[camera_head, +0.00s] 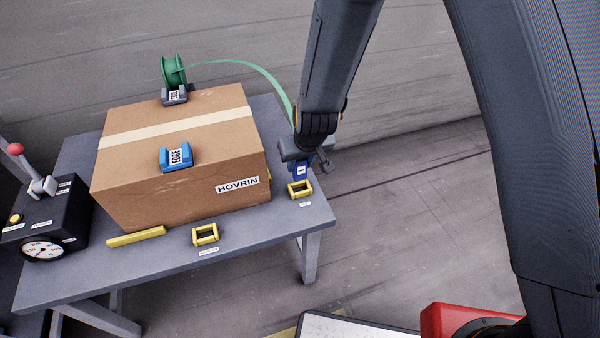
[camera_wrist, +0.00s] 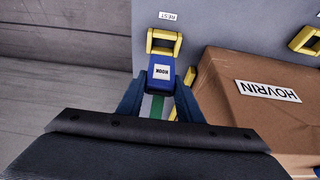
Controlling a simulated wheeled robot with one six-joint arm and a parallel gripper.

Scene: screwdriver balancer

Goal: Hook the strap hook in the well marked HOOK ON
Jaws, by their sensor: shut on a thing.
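My gripper (camera_head: 305,156) is shut on the blue strap hook (camera_head: 301,172), over the right end of the table. In the wrist view the hook (camera_wrist: 161,75) carries a HOOK label and sits between my fingers (camera_wrist: 158,98). The green strap (camera_head: 252,68) runs from its reel to the hook. A yellow frame (camera_head: 300,190) is just below the hook; its tag reads REST in the wrist view (camera_wrist: 170,16). I cannot tell whether hook and frame touch. A second yellow frame (camera_head: 205,234) is at the front edge; its tag (camera_head: 208,251) is too small to read.
A HOVRIN cardboard box (camera_head: 150,190) fills the middle of the table (camera_head: 160,270), with a blue edge piece (camera_head: 176,157) on top. The green reel (camera_head: 173,70) is behind it. A yellow bar (camera_head: 136,236) lies in front. A black gauge box (camera_head: 45,225) with a red-knobbed lever stands left.

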